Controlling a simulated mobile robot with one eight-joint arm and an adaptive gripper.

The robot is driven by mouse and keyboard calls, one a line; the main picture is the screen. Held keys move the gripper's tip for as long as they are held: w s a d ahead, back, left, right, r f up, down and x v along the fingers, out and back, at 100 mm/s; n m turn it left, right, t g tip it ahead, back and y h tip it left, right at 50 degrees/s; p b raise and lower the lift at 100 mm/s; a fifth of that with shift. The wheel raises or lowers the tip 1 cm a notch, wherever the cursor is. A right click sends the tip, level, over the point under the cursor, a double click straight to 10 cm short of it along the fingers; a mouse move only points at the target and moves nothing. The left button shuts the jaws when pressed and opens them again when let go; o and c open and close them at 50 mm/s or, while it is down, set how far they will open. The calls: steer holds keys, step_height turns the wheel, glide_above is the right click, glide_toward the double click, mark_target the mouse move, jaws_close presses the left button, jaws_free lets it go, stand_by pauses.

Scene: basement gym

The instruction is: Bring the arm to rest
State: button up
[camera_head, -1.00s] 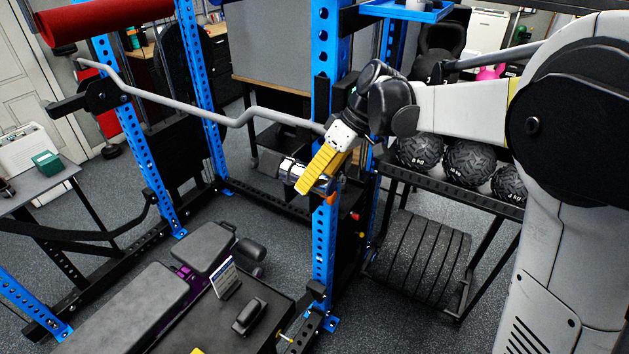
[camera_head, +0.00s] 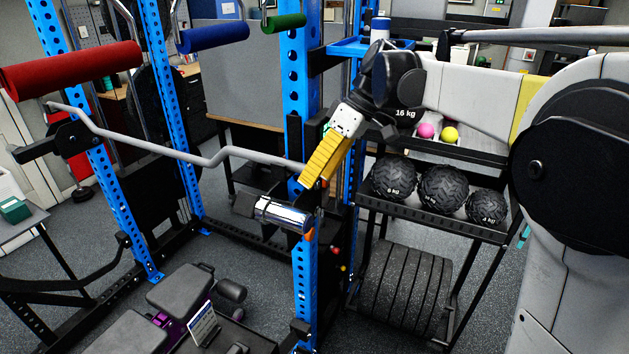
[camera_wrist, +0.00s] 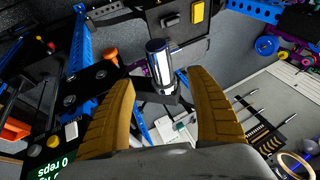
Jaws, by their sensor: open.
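My gripper (camera_head: 313,181) is in the middle of the head view, with its yellow fingers pointing down and to the left in front of a blue rack upright. In the wrist view my gripper (camera_wrist: 162,76) has its two fingers wide apart, with nothing held between them. A chrome cylinder with a dark end (camera_head: 283,214) shows just below the fingertips in the head view. In the wrist view the same cylinder (camera_wrist: 160,65) appears beyond the gap between the fingers. My arm is bent, reaching in from the right.
The blue rack upright (camera_head: 302,95) and a bent grey bar (camera_head: 190,156) are close to my gripper. A shelf to the right holds black medicine balls (camera_head: 443,186), with weight plates (camera_head: 406,285) below. A bench (camera_head: 180,289) stands lower left. Red, blue and green rollers hang above.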

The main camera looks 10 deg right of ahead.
steer(key=s+d+f+m+t+h+b, duration=0.2)
steer(key=s+f+m+b, duration=0.1)
steer(key=s+f+b, duration=0.2)
steer(key=s+d+f+m+t+h+b, duration=0.1)
steer(key=s+f+m+t+h+b, duration=0.1)
steer(key=s+f+b, duration=0.3)
steer(key=s+d+f+m+t+h+b, duration=0.2)
steer(key=s+f+m+t+b, duration=0.1)
steer(key=s+f, duration=0.8)
step_height(320, 180, down, 4)
steer(key=shift+d+f+m+t+b, duration=0.15)
steer(key=shift+d+m+t+b, duration=0.15)
steer(key=shift+m+b, duration=0.6)
